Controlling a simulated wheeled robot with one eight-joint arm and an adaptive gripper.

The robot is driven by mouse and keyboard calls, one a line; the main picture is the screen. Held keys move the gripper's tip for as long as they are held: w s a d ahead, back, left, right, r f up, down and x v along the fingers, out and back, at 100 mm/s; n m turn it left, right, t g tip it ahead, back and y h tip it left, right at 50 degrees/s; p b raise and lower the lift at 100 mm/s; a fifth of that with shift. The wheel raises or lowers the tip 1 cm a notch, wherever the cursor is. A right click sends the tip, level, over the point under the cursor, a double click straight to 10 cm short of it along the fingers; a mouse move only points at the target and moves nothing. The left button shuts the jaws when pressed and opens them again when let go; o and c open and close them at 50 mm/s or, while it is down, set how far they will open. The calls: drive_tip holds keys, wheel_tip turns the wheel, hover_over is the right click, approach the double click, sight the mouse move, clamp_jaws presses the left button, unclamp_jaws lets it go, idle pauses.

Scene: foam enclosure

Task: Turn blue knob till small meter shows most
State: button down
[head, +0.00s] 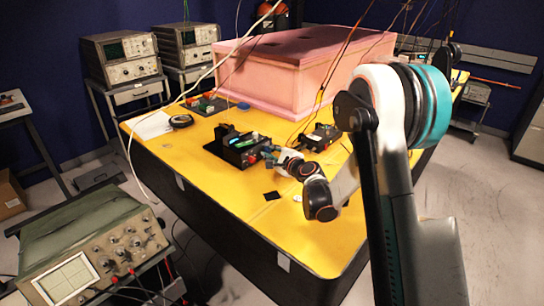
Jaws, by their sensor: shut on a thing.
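A black bench device (236,146) with green and red parts stands on the yellow table. My gripper (278,154) is at its right side, low over the table, and is shut. A small blue patch shows between the fingertips and the device, which fits the blue knob, but the fingers hide most of it. How the knob is turned cannot be read. A small meter cannot be picked out for certain, and no needle or reading is legible at this size.
A second black device (318,138) stands just right of my gripper. The big pink foam box (300,62) fills the table's back. A small black square (272,195) lies in front. Cables hang across the left side. The yellow table's (222,190) front is mostly clear.

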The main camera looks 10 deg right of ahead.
drive_tip(key=shift+a+f+n+t+b, duration=0.15)
drive_tip(key=shift+n+t+b, duration=0.2)
drive_tip(key=shift+n, duration=0.25)
drive_tip(key=c, duration=1.4)
unclamp_jaws()
drive_tip(key=shift+s, duration=0.1)
drive_tip(key=shift+c, duration=0.2)
